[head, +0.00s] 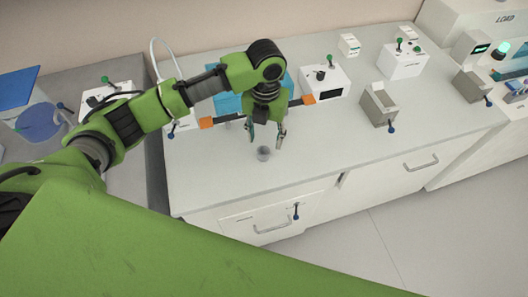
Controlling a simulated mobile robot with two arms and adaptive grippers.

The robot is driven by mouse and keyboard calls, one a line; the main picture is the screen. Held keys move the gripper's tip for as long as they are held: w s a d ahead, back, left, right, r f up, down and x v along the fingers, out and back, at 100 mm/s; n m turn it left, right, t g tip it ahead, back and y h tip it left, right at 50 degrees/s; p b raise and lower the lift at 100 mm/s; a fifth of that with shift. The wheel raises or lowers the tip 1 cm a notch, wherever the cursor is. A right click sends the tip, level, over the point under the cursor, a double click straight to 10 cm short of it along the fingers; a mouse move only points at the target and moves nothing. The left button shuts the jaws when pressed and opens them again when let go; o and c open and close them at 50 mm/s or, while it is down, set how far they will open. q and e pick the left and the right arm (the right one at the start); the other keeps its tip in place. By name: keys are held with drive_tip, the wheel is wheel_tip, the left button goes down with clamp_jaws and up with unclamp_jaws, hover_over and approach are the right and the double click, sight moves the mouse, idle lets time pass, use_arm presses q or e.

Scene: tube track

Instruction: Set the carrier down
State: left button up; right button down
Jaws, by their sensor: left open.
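A small grey cylindrical carrier (263,154) stands upright on the white bench top (330,150), near its front edge. My left gripper (266,139) points down just behind and above the carrier in the picture. Its two fingers are apart and nothing shows between them. The fingertips look clear of the carrier, but the exact gap is hard to tell. My right gripper is out of the picture.
The bench front right of the carrier is clear.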

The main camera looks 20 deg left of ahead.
sight(263, 150)
use_arm(q)
wheel_tip(263, 150, down, 2)
drive_tip(key=shift+a+f, duration=0.1)
drive_tip(key=shift+s+f+p, duration=0.1)
drive_tip(key=shift+f+p, duration=0.2)
drive_tip(key=shift+f, duration=0.25)
drive_tip(key=f, duration=0.1)
drive_tip(key=f+p, duration=0.1)
drive_tip(key=f, duration=0.1)
drive_tip(key=shift+w+a+f, duration=0.2)
drive_tip(key=shift+f, duration=0.65)
drive_tip(key=c, duration=1.1)
drive_tip(key=shift+c, duration=1)
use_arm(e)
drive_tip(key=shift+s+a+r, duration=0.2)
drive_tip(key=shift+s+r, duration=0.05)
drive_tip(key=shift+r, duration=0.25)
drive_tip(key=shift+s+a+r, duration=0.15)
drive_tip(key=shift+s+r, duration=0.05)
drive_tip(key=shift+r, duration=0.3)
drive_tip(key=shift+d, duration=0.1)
use_arm(q)
drive_tip(key=shift+r, duration=0.15)
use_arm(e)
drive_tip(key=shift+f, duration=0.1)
